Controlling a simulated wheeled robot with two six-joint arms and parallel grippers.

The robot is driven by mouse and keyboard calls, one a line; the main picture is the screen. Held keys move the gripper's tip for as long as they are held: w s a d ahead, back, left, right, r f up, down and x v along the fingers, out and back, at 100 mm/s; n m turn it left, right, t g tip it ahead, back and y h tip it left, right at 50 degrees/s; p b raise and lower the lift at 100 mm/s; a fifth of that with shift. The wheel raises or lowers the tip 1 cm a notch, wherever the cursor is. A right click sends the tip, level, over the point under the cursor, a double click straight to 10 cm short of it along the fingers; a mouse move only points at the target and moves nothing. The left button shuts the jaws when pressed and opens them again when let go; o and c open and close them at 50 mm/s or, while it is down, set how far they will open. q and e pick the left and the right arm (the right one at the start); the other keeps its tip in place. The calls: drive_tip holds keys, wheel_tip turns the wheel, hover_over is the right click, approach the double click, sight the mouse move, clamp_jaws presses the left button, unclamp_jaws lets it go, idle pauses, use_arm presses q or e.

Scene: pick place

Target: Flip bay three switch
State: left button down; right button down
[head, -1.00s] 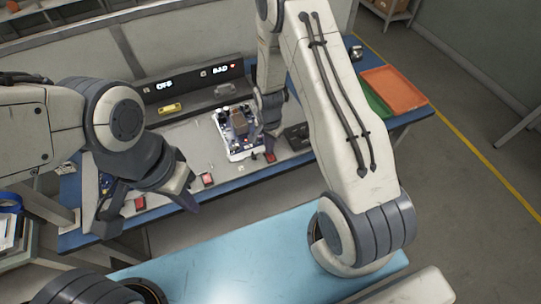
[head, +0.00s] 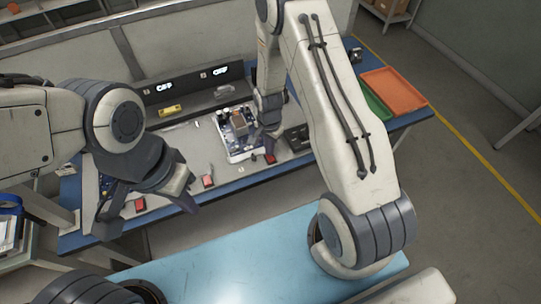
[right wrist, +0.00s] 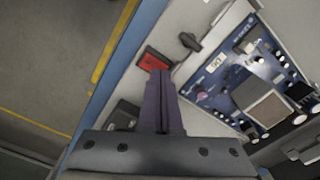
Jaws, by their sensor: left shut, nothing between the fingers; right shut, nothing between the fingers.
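Three red switches sit along the near edge of the grey bench panel in the head view: left (head: 140,203), middle (head: 208,181) and right (head: 270,157). I cannot read which is bay three. My right gripper (head: 271,142) is shut and empty, just above the right switch. In the right wrist view its closed fingertips (right wrist: 160,78) overlap the lower edge of that red switch (right wrist: 153,60); contact is unclear. A small black lever (right wrist: 190,41) lies beside it. My left gripper (head: 188,202) is shut and empty, near the middle switch. Two lit displays read OFF, left (head: 165,87) and right (head: 221,71).
A blue circuit board (head: 238,146) lies on the panel just left of my right gripper. A yellow part (head: 170,110) lies farther back. Orange (head: 395,90) and green (head: 373,104) trays stand at the right end of the blue bench.

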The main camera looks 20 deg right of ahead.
wheel_tip(320, 180, up, 6)
drive_tip(key=p, duration=0.4)
idle(0.3)
